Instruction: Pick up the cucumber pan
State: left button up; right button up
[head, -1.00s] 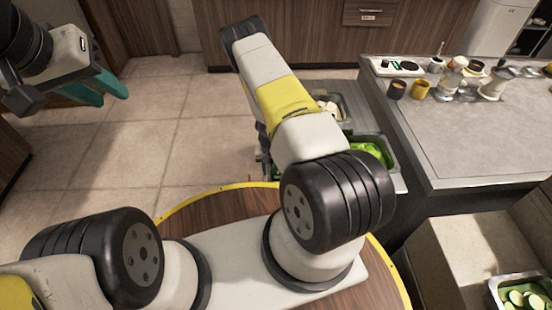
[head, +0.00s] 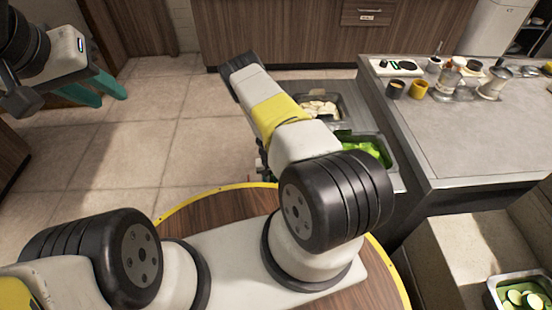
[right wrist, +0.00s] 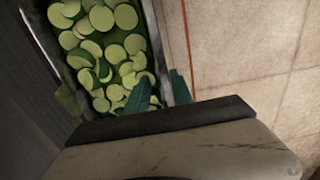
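The cucumber pan, a metal pan of green slices, shows at the bottom right corner of the head view (head: 491,288). A pan of cucumber slices fills the upper left of the right wrist view (right wrist: 151,22). My right gripper (right wrist: 161,92) is open there, one teal finger over the slices and the other outside the pan's right rim. The rim seems to run between them; contact cannot be told.
A pan of green leaves (head: 391,160) and a pan of pale pieces (head: 341,112) stand beside the grey counter (head: 470,140). Cups and jars (head: 420,89) stand on the counter's far end. Tiled floor at left is free.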

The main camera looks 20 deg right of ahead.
grip_shut()
dwell(1.2)
